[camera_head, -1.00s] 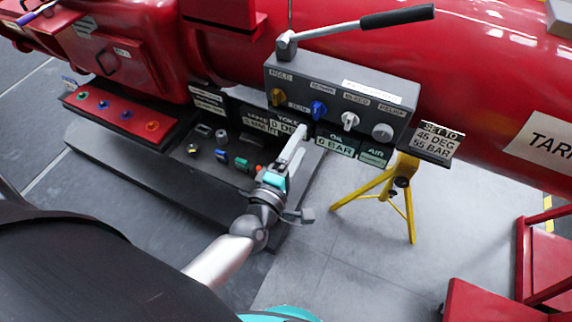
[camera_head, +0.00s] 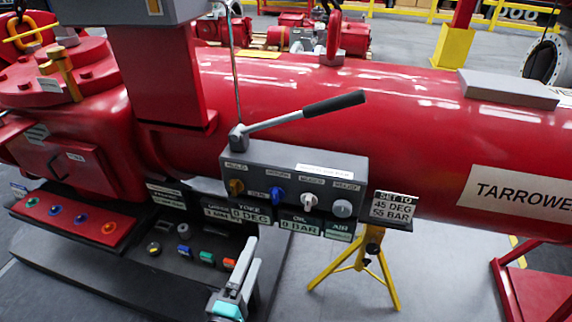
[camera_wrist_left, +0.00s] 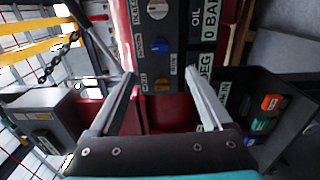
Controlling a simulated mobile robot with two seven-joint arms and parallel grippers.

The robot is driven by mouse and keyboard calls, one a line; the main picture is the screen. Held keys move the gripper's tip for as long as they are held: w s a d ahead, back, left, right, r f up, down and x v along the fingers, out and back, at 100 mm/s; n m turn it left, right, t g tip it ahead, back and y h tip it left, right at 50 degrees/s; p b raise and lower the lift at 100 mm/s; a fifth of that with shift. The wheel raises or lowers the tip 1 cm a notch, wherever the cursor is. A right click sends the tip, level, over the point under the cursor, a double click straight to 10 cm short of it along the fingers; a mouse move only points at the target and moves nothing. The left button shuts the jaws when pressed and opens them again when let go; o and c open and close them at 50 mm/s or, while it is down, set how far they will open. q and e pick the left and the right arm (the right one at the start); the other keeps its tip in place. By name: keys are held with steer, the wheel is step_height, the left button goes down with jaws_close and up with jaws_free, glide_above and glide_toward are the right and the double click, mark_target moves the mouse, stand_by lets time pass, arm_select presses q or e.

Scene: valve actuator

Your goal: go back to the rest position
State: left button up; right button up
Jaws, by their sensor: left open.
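My left gripper (camera_head: 246,264) is at the bottom centre of the head view, in front of the lower panel. In the left wrist view its two fingers (camera_wrist_left: 160,84) are spread apart with nothing between them. The grey control box (camera_head: 290,185) with its knobs and a long black-handled lever (camera_head: 335,104) is above and beyond the gripper, on the red valve actuator (camera_head: 390,110). The box also shows ahead of the fingers in the left wrist view (camera_wrist_left: 178,42). My right gripper is in neither view.
A dark lower panel with coloured buttons (camera_head: 207,257) is left of the gripper. A red button strip (camera_head: 75,215) is further left. A yellow stand (camera_head: 362,262) with a "45 DEG 55 BAR" sign (camera_head: 393,208) is to the right, with open grey floor around it.

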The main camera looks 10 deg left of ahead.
arm_select(q)
steer(key=shift+f, duration=0.1)
steer(key=s+f+m+g+b, duration=0.1)
steer(key=s+f+m+g, duration=0.25)
steer(key=f, duration=0.65)
steer(key=s+f+m+g+h+b, duration=0.1)
steer(key=s+f+m+g, duration=0.3)
steer(key=f, duration=0.6)
steer(key=s+f+m+g+b, duration=0.1)
steer(key=s+f+m+g, duration=0.15)
steer(key=f+m, duration=0.45)
steer(key=s+a+f+m+g, duration=0.2)
steer(key=s+f+m+g, duration=0.1)
steer(key=s+f, duration=0.5)
steer(key=s+a+f+m+g+y+b, duration=0.1)
steer(key=s+a+f+m+g, duration=0.1)
steer(key=s+f, duration=0.6)
steer(key=s+m+g, duration=0.1)
steer(key=s+g, duration=0.1)
steer(key=s, duration=0.3)
steer(key=shift+y, duration=0.3)
steer(key=shift+c, duration=0.2)
